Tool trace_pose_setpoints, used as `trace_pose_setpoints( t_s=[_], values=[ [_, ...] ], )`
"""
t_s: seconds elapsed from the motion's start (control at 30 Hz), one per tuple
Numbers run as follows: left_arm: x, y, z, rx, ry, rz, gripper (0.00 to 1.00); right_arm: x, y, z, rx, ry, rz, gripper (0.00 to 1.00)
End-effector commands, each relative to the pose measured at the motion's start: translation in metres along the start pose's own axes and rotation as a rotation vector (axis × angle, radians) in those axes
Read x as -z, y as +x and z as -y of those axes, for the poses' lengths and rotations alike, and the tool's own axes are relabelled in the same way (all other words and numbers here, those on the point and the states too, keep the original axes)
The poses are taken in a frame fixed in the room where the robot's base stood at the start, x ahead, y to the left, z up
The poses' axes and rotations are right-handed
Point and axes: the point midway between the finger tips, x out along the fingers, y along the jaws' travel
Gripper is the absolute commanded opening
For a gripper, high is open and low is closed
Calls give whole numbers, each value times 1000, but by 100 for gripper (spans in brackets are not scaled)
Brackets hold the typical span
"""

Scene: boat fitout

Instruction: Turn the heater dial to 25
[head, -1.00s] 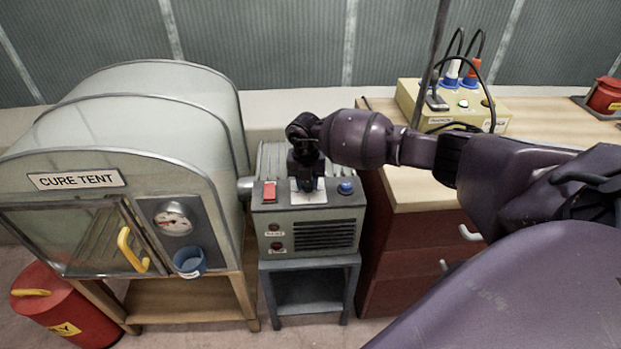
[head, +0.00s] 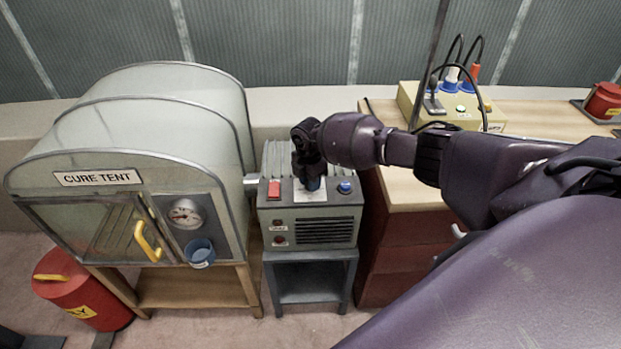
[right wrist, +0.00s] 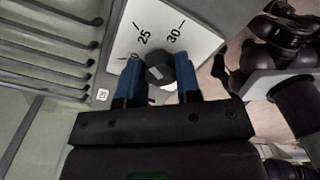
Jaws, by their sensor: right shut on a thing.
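The heater (head: 345,227) is a grey box with a slatted front, standing on a small grey stand between the cure tent and the drawers. Its dial (right wrist: 160,70) is a dark knob in front of a white scale plate (right wrist: 190,25), where 25 and 30 can be read in the right wrist view. My right gripper (head: 312,184) comes down on the heater top from above. In the right wrist view its blue fingertips (right wrist: 158,80) are shut on the dial, one on each side. I cannot tell which number the dial points to. My left gripper is not in view.
A red switch (head: 274,188) and a blue knob (head: 345,187) flank the gripper on the heater top. The cure tent (head: 100,150) stands close on the left, a wooden-topped drawer unit (head: 400,190) on the right. A yellow box with cables (head: 408,94) sits on the worktop.

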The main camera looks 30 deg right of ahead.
Motion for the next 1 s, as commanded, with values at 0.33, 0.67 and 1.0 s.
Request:
trace_pose_setpoints(
  t_s=[0.33, 0.67, 1.0],
  values=[
    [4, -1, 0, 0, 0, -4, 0, 0, 0, 0, 2, 35, -1, 8],
    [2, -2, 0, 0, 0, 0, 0, 0, 0, 0, 1, 34, -1, 43],
    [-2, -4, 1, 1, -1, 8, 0, 0, 0, 0, 0, 33, -1, 57]
  ],
)
